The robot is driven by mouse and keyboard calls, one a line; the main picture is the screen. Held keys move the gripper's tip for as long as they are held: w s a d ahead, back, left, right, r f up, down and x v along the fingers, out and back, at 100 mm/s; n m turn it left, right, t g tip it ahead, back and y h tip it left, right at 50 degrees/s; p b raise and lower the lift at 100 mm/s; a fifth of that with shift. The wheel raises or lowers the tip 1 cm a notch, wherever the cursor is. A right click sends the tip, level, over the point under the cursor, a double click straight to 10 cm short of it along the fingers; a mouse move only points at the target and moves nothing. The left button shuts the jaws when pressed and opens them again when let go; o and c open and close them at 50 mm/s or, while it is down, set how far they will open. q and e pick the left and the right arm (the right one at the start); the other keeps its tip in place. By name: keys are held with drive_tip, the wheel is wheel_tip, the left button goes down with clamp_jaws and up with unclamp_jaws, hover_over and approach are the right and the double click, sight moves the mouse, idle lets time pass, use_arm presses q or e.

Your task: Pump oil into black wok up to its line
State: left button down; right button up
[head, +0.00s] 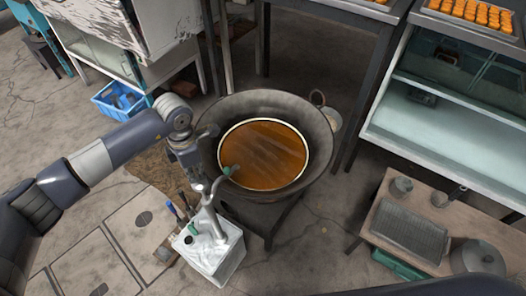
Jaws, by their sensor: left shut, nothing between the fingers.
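The black wok (318,130) sits on a dark stand in the middle. It holds brown-orange oil (264,155), and a pale ring line (305,142) runs around the oil's edge. I cannot tell any gap between oil and line. A white oil container (226,258) stands at the wok's front left. A grey pump (208,218) rises from it, and its green-tipped spout (230,170) reaches over the wok's rim. My left gripper (199,184) is shut and empty, pointing down at the pump's top; I cannot tell if they touch. My right gripper is out of view.
A blue crate (121,104) lies on the floor at upper left. A low table (375,238) with a ridged tray and pots stands at lower right. Metal shelving (450,125) with food trays on top fills the right. Some floor is open between wok and low table.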

sight(199, 182)
use_arm(q)
drive_tip(key=shift+f, duration=0.1)
drive_tip(key=shift+f+b, duration=4.05)
drive_tip(key=shift+f, duration=0.45)
drive_tip(key=shift+r+p, duration=1.45)
drive_tip(key=shift+r, duration=0.8)
drive_tip(key=shift+r+p, duration=1.3)
drive_tip(key=shift+r, duration=1.05)
drive_tip(key=shift+f, duration=0.15)
drive_tip(key=shift+f+b, duration=4.05)
drive_tip(key=shift+f, duration=0.45)
drive_tip(key=shift+r+p, duration=1.2)
drive_tip(key=shift+r, duration=0.7)
drive_tip(key=shift+r+p, duration=1.5)
drive_tip(key=shift+r, duration=1.25)
